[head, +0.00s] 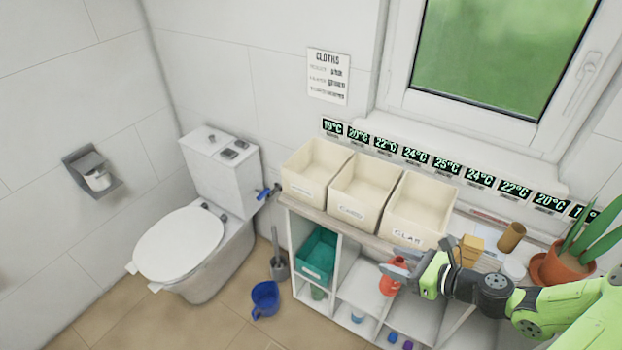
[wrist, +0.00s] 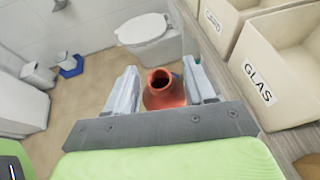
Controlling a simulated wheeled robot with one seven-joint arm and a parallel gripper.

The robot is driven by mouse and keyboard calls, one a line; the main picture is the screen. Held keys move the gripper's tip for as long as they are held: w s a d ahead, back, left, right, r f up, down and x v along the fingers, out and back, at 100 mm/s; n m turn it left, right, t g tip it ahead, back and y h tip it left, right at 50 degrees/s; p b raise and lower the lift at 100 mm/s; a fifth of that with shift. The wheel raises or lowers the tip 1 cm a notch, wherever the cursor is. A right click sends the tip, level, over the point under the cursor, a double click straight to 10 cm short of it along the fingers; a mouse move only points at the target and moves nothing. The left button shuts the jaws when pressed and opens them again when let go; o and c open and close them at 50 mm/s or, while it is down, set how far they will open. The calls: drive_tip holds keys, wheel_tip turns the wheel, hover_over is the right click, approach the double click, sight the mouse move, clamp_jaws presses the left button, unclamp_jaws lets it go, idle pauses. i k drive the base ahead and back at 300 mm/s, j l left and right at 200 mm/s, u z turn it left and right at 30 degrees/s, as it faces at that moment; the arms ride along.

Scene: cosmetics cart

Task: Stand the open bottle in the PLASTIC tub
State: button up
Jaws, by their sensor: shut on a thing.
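My gripper (head: 398,268) is shut on an orange-red bottle (head: 388,285) in front of the cart, below the rim of the tubs. In the wrist view the bottle (wrist: 163,92) sits between both fingers with its uncapped round mouth facing the camera. Three empty-looking cream tubs stand in a row on the cart top. The right tub (head: 425,215) is marked GLAS, and the middle tub (head: 352,212) seems to read CARD. The label of the left tub (head: 300,188) is too small to read. The bottle is outside all three tubs.
The cart shelves (head: 362,290) below hold a teal bin (head: 317,255) and small items. Right of the tubs are yellow-brown blocks (head: 468,248), a brown cylinder (head: 511,237) and a potted plant (head: 567,265). A toilet (head: 190,245) and blue bucket (head: 265,299) stand left.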

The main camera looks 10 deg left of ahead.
sight(321, 180)
drive_tip(key=i+j, duration=0.1)
drive_tip(key=j, duration=0.3)
drive_tip(key=i+j+z, duration=0.15)
drive_tip(key=j, duration=0.2)
drive_tip(key=i+j, duration=0.1)
drive_tip(key=j, duration=0.3)
drive_tip(key=i+j+z, duration=0.1)
drive_tip(key=j, duration=0.25)
